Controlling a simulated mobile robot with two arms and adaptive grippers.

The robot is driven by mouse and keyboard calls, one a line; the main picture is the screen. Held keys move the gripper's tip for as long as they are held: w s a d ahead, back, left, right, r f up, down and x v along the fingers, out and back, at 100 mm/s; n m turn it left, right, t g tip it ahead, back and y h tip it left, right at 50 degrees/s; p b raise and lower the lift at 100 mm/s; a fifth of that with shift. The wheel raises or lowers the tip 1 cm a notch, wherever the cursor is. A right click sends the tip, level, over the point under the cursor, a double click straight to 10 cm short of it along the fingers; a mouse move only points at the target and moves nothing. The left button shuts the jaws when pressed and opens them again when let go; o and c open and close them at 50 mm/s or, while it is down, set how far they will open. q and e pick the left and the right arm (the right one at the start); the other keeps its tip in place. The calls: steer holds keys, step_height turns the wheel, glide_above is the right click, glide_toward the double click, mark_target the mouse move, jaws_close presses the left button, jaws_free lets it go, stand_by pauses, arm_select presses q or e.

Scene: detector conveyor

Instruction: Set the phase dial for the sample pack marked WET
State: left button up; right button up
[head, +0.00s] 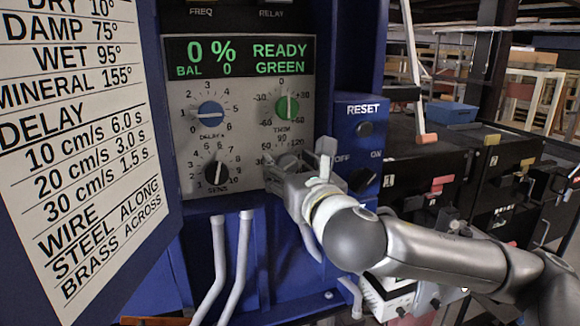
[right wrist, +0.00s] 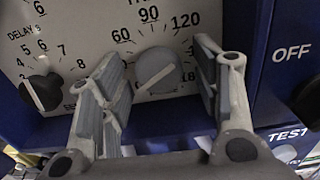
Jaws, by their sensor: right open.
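The phase dial (right wrist: 158,72) is a round grey knob with a pale pointer line running from lower left to upper right. Its scale shows 60, 90 and 120 above it. My right gripper (head: 300,168) is open in front of the lower right of the panel and covers most of this dial in the head view. In the right wrist view the open fingers (right wrist: 160,58) stand on either side of the dial, with gaps visible. The chart (head: 75,140) on the left reads WET 95°. My left gripper is not in view.
The panel (head: 240,110) also carries a blue delay dial (head: 211,114), a green trim dial (head: 287,107) and a black sens dial (head: 216,172). Its display (head: 240,58) reads 0 %, BAL 0, READY GREEN. A RESET button (head: 365,129) and an OFF/ON switch (head: 362,180) are at right.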

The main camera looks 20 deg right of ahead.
steer(key=c, duration=1)
steer(key=shift+c, duration=0.2)
steer(key=m+b, duration=0.1)
steer(key=m, duration=0.4)
steer(key=shift+a+m, duration=0.1)
steer(key=shift+m, duration=0.2)
steer(key=m, duration=1.2)
steer(key=shift+a+m+b, duration=0.1)
steer(key=shift+m+b, duration=0.2)
steer(key=shift+b, duration=0.05)
steer(key=m, duration=0.3)
steer(key=shift+m, duration=2)
